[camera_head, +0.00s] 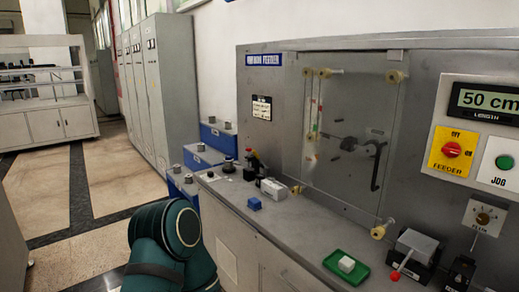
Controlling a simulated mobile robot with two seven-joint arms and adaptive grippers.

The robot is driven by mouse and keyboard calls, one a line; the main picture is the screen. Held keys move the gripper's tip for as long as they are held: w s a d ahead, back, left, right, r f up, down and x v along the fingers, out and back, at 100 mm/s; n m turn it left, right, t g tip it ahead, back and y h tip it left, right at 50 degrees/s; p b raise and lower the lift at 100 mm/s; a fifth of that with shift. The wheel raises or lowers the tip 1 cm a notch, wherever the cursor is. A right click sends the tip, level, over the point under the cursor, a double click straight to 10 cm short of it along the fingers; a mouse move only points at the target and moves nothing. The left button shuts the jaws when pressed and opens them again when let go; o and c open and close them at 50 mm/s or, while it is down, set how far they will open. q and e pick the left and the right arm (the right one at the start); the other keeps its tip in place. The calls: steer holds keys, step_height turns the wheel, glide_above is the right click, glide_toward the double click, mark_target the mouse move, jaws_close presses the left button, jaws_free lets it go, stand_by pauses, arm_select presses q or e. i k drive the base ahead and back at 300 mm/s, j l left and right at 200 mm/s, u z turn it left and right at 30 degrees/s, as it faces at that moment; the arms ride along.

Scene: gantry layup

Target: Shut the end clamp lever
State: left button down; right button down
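A grey-and-black clamp-like block (418,246) sits at the right end of the grey bench top. A short lever with a red ball knob (395,276) sticks out from it toward the lower left. Another small black fixture with a red top (253,158) stands at the bench's left end, beside a pale grey block (273,188). I cannot tell for certain which is the end clamp, or whether its lever is open or shut. A teal link of my arm shows at the bottom left, in front of the bench. Neither gripper is in view.
A green tray (333,271) with a white block (347,264) lies left of the red knob. A blue block (254,203) sits near the bench's front edge. A clear panel (350,130) covers the feeder's front.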

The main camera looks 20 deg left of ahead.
mark_target(260, 160)
steer(key=i+j, duration=0.2)
steer(key=j, duration=0.15)
steer(key=i+j+z, duration=0.15)
steer(key=j, duration=0.2)
steer(key=i+j, duration=0.2)
steer(key=j, duration=0.15)
steer(key=i+j+z, duration=0.1)
steer(key=j, duration=0.25)
steer(key=i+j, duration=0.2)
steer(key=j, duration=0.2)
steer(key=i+j+z, duration=0.15)
steer(key=j, duration=0.25)
